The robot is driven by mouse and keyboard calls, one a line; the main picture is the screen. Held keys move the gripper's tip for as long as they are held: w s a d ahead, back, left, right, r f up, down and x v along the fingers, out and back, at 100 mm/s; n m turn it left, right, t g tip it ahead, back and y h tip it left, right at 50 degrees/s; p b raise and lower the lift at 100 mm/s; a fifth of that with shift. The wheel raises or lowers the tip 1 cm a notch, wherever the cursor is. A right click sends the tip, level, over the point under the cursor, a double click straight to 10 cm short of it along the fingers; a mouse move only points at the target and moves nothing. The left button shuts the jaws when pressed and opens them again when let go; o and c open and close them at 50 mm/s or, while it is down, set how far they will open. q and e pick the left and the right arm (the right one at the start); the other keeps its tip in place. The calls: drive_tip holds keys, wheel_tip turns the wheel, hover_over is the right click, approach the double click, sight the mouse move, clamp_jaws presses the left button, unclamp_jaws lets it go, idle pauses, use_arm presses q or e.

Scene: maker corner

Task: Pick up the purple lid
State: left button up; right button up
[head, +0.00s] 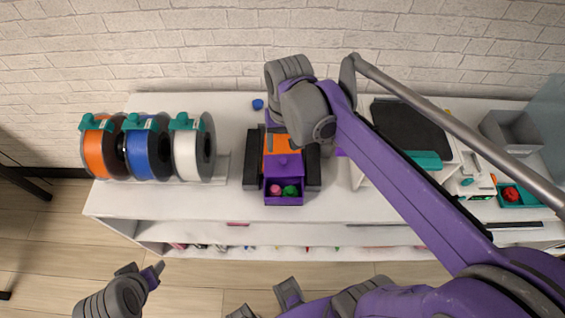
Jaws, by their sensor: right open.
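The purple lid (283,167), with a small knob, is at the middle of the white bench, above a purple box (284,200). The box's front is uncovered and shows a pink and a green item. Whether the lid rests on the box is unclear. My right gripper (282,165) points down over this spot. It is open, with one dark finger on each side of the lid. Its wrist hides part of the area behind. My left gripper (140,275) is low at the left, away from the bench; its opening is hard to judge.
Orange (97,153), blue (147,155) and white (187,155) spools stand on the left. An orange part (281,142) shows behind the lid. A small blue piece (257,104) lies further back. A grey bin (512,130) and teal tray (523,195) are on the right.

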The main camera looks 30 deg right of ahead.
drive_tip(key=w+d, duration=0.1)
drive_tip(key=w, duration=0.1)
drive_tip(key=m+g, duration=0.1)
hover_over(284, 161)
drive_tip(key=f, duration=0.5)
drive_tip(key=shift+w+d+b, duration=0.1)
drive_tip(key=shift+w+b, duration=0.2)
drive_tip(key=shift+b, duration=0.05)
drive_tip(key=f, duration=0.5)
drive_tip(key=shift+s+f, duration=0.1)
drive_tip(key=shift+s, duration=0.15)
clamp_jaws()
